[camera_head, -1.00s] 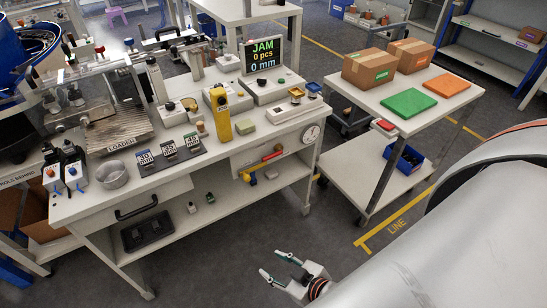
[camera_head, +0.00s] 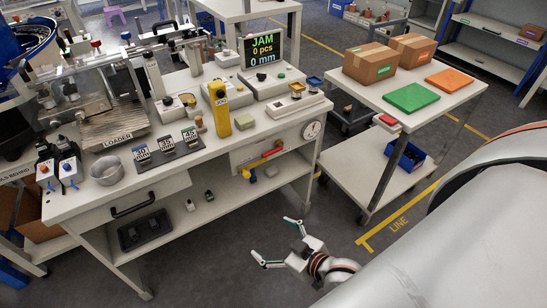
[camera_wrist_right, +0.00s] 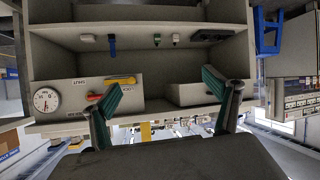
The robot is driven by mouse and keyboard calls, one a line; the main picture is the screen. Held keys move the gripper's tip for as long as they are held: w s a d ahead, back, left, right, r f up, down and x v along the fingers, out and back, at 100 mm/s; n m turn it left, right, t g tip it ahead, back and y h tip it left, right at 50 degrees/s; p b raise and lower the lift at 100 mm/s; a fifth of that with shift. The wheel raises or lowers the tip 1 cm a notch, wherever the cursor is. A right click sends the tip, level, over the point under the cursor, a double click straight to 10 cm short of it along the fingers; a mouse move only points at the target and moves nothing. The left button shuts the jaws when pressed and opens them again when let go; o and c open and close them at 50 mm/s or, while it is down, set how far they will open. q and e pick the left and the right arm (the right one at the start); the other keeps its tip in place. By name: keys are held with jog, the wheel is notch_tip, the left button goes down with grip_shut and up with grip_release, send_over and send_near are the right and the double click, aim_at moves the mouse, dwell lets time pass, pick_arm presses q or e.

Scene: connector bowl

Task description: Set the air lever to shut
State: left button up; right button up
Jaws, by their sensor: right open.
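A red lever (camera_head: 272,153) and a yellow handle (camera_head: 253,175) are on the white front panel (camera_head: 240,158) under the bench top's right end. The right wrist view shows the red lever (camera_wrist_right: 95,98) and a yellow lever (camera_wrist_right: 120,80) lying about level. I cannot read the labels, so I cannot tell which is the air lever. My right gripper (camera_head: 275,240) is open and empty, below and in front of the panel, clear of both levers. Its spread fingers (camera_wrist_right: 165,98) also show in the right wrist view, one partly over the red lever. My left gripper is out of view.
The bench's lower shelf (camera_head: 225,205) is behind the gripper. A cart (camera_head: 385,175) with boxes stands to the right. The floor (camera_head: 215,265) around the gripper is clear.

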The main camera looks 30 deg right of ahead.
jog(key=w+d+m+t+h+b, duration=0.1)
jog(key=w+d+m+t+b, duration=0.15)
jog(key=w+d+b, duration=0.75)
jog(key=m+t+h, duration=0.1)
jog(key=t+h, duration=0.1)
jog(key=t, duration=0.1)
send_near(272, 151)
jog(key=w, duration=0.1)
pick_arm(q)
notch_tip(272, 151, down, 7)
jog(key=b, duration=0.2)
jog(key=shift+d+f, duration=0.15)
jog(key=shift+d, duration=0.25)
pick_arm(e)
jog(key=w, duration=0.7)
jog(key=shift+w+d+f, duration=0.25)
jog(key=shift+w+d, duration=0.05)
jog(key=shift+w, duration=0.1)
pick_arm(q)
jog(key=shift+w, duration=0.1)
pick_arm(e)
jog(key=c, duration=1.6)
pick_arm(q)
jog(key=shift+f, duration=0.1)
